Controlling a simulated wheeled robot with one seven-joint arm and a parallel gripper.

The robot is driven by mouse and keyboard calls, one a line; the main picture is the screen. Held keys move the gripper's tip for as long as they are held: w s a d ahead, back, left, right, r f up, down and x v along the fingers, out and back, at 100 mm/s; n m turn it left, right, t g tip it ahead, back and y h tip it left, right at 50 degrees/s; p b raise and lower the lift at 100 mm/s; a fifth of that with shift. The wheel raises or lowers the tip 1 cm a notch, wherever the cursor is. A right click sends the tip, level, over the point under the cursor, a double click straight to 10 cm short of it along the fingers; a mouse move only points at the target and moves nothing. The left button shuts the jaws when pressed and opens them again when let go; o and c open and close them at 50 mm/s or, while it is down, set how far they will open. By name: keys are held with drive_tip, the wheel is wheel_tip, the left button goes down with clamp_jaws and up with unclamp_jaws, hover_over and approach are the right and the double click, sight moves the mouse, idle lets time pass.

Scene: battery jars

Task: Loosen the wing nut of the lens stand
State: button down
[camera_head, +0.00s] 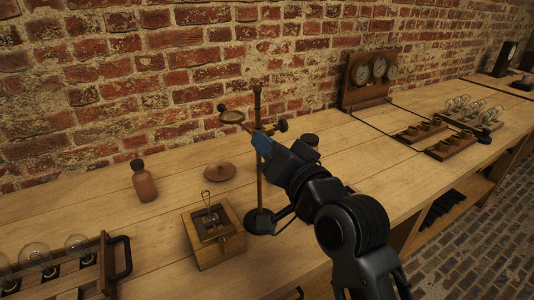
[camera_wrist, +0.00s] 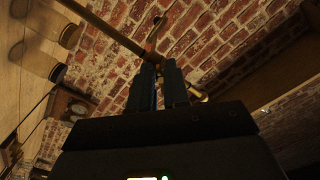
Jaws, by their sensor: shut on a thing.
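The lens stand (camera_head: 258,106) is a thin upright brass rod on a round dark base, left of my arm in the head view. A small ring on a side arm (camera_head: 232,117) sticks out to the left near its top, and a dark knob shows at the right. My gripper (camera_head: 261,142) has its blue fingers at the rod, just below the clamp. In the wrist view the rod (camera_wrist: 104,26) runs diagonally past the tips of my gripper (camera_wrist: 158,68). The fingers are close together, shut on the wing nut, which they mostly hide.
A wooden box (camera_head: 215,238) with a wire loop stands left of the stand's base. A brown bottle (camera_head: 144,182) and a round lid (camera_head: 219,172) are farther left. A bulb rack (camera_head: 60,270) is at front left. A gauge panel (camera_head: 370,78) stands at the wall.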

drive_tip(key=shift+w+d+n+b, duration=0.15)
drive_tip(key=shift+n+b, duration=1.4)
drive_tip(key=shift+n, duration=1.05)
drive_tip(key=shift+w+d+n+b, duration=0.15)
drive_tip(key=shift+n+b, duration=1.35)
drive_tip(key=shift+n, duration=1.1)
drive_tip(key=shift+d+n+b, duration=0.15)
drive_tip(key=shift+n+b, duration=1.4)
drive_tip(key=shift+n, duration=1.05)
drive_tip(key=c, duration=1.1)
unclamp_jaws()
drive_tip(key=shift+c, duration=0.2)
drive_tip(key=v, duration=0.7)
drive_tip(key=shift+s+d, duration=0.25)
drive_tip(key=shift+s, duration=0.1)
